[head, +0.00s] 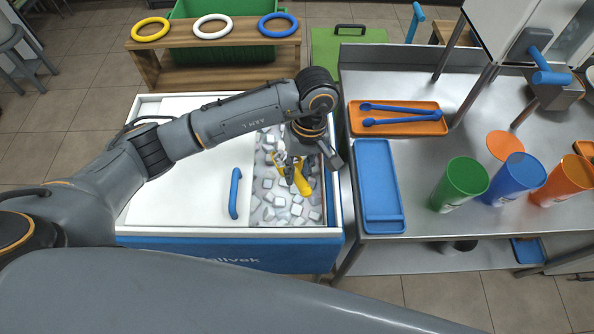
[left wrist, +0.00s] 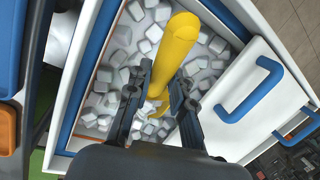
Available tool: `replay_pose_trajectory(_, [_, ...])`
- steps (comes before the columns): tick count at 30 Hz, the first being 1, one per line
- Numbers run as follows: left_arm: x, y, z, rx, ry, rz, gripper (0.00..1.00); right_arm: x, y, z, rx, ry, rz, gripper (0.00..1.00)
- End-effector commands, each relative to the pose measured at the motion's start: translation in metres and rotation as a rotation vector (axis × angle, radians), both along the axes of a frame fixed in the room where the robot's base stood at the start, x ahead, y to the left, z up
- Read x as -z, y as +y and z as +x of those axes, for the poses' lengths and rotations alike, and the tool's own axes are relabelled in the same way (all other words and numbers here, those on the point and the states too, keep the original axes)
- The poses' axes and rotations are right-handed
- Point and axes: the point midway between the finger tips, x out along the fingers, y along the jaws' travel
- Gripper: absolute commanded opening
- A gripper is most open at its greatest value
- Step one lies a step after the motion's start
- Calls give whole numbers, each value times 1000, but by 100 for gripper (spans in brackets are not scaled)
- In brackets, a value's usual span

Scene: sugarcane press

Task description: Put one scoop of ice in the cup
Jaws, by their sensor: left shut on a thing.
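A yellow scoop (head: 301,182) lies in the open ice bin among white ice cubes (head: 277,208). It also shows in the left wrist view (left wrist: 177,42). My left gripper (head: 290,168) reaches down into the bin and is shut on the scoop, with one finger on each side of it in the left wrist view (left wrist: 160,92). Whether the scoop carries ice is hidden. Green (head: 463,180), blue (head: 518,178) and orange (head: 565,180) cups stand on the steel counter to the right of the bin. My right gripper is not in view.
The freezer's white lid (head: 190,195) with a blue handle (head: 235,193) borders the ice opening on the left. A blue tray (head: 378,180) and an orange tray (head: 360,127) with blue tongs (head: 400,115) lie on the counter between bin and cups.

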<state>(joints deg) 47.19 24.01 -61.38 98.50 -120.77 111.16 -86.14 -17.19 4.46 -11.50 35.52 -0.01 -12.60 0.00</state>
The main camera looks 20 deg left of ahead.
Motion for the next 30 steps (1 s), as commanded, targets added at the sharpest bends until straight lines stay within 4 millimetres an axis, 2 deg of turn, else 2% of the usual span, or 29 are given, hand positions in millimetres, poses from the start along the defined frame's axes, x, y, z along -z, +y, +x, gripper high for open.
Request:
replay_pose_trajectory(1, [-8,0,0,1,-6,2,0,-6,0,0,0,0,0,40])
replay_pose_trajectory(23, [-72,-7,-9,1,-55,39,0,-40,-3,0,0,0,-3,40])
replay_pose_trajectory(28, [-79,-15,-20,5,-131,93,0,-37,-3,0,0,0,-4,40])
replay_pose_trajectory(30, [-86,-18,-24,6,-160,116,0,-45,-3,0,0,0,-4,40])
